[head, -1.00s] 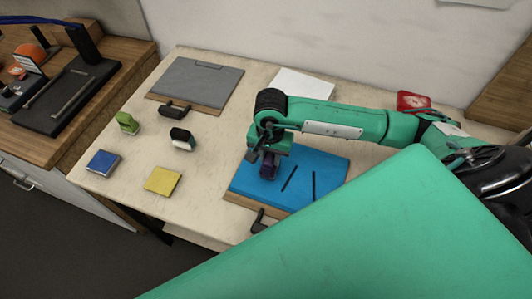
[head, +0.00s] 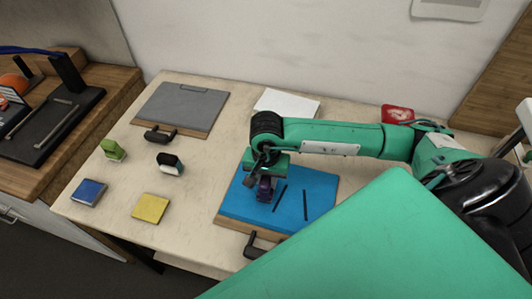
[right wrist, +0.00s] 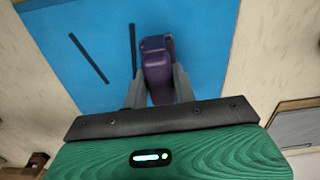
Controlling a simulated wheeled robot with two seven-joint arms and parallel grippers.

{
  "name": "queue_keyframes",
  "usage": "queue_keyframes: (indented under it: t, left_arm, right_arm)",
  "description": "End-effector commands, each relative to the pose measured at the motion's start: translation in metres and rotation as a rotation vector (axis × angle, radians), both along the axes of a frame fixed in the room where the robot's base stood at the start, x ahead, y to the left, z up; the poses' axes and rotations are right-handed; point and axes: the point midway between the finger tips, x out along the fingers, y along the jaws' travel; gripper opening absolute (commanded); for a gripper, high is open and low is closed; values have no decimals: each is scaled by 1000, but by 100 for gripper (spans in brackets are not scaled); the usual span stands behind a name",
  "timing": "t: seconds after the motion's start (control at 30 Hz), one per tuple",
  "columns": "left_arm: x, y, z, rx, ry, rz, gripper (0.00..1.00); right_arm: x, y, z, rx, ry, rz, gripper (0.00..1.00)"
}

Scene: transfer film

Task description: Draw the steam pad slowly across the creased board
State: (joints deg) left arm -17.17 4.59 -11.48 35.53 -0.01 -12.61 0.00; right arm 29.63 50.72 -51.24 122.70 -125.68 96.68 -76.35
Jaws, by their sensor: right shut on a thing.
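The creased board is a blue-topped board (head: 322,188) on a wooden base, with two dark lines (head: 305,205) across its surface. My right gripper (head: 265,176) is over its left part, shut on a dark purple pad (head: 264,192), the steam pad. In the right wrist view the purple pad (right wrist: 157,62) sits between my gripper's fingers (right wrist: 158,88), over the blue surface (right wrist: 60,20), beside the nearer dark line. I cannot tell whether the pad touches the surface. My left gripper is not in view.
Green (head: 113,150), black-and-white (head: 170,163), blue (head: 88,192) and yellow (head: 150,208) blocks stand on the left. White paper (head: 287,102) and a red item (head: 397,113) lie behind my right arm.

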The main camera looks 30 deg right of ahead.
Motion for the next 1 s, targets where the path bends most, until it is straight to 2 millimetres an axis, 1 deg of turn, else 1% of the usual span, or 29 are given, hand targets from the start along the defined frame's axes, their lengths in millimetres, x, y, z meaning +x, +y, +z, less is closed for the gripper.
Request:
queue_keyframes:
  t: [0.47, 1.0]
  left_arm:
    - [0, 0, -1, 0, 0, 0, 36]
    - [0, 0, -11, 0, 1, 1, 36]
  right_arm:
    - [-1, -1, 0, 0, -1, 0, 0]
    - [-17, -14, 0, 0, -1, -1, 0]
